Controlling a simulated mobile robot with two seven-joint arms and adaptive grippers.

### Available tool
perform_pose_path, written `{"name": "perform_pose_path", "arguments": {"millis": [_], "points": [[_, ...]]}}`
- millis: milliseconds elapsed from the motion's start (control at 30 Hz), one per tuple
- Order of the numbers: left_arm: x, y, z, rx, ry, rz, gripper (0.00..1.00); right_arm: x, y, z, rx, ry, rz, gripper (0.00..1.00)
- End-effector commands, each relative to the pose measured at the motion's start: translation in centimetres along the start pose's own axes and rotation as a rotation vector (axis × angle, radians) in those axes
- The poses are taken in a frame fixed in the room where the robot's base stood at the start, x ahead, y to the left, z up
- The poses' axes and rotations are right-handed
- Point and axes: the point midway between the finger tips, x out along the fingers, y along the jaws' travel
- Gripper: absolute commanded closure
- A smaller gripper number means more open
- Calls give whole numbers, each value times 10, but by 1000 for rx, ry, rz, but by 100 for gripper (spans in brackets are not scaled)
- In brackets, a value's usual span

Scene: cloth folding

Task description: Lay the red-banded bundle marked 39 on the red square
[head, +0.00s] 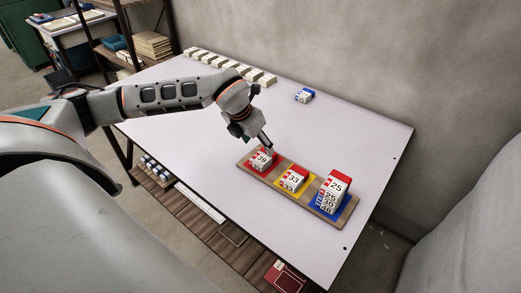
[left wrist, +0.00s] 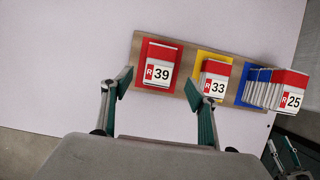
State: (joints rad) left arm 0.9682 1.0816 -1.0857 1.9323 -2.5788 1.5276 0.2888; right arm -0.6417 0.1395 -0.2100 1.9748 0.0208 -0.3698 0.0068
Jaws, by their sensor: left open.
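The red-banded bundle marked 39 (head: 261,161) lies on the red square at the left end of a wooden board (head: 317,215). It also shows in the left wrist view (left wrist: 160,69), with a red rim of the square (left wrist: 145,50) around it. My left gripper (head: 268,150) is open, just above and beside the bundle. In the left wrist view its two fingers (left wrist: 158,88) are spread apart with nothing between them, near the bundle's lower edge.
On the same board, a bundle marked 33 (head: 294,178) lies on the yellow square and a stack topped by 25 (head: 337,187) on the blue square. A blue-banded bundle (head: 304,95) lies farther back. Several pale bundles (head: 230,66) line the far edge. The table's middle is clear.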

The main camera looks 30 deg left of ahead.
Motion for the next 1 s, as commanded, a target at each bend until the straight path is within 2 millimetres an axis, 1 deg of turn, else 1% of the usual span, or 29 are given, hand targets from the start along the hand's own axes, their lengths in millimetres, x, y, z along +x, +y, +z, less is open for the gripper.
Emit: {"name": "perform_pose_path", "arguments": {"millis": [33, 100, 200, 300, 433, 1000], "points": [[-12, 0, 2, 2, -5, 0, 41, -1, -1, -1, 1, 0, -1, 60], [-23, 0, 1, 1, -4, 1, 41, -2, -1, 0, 3, -2, -2, 60], [-35, 0, 1, 1, -2, 0, 41, -2, -2, 0, 4, -4, -3, 60], [-43, 0, 0, 1, -1, 0, 41, -3, -2, 2, 4, -6, -4, 60], [-47, 0, 0, 0, 0, 0, 41, -3, -2, 2, 5, -8, -4, 60], [-46, 0, 0, 0, 0, 0, 41, -3, -2, 3, 4, -10, -4, 60]]}}
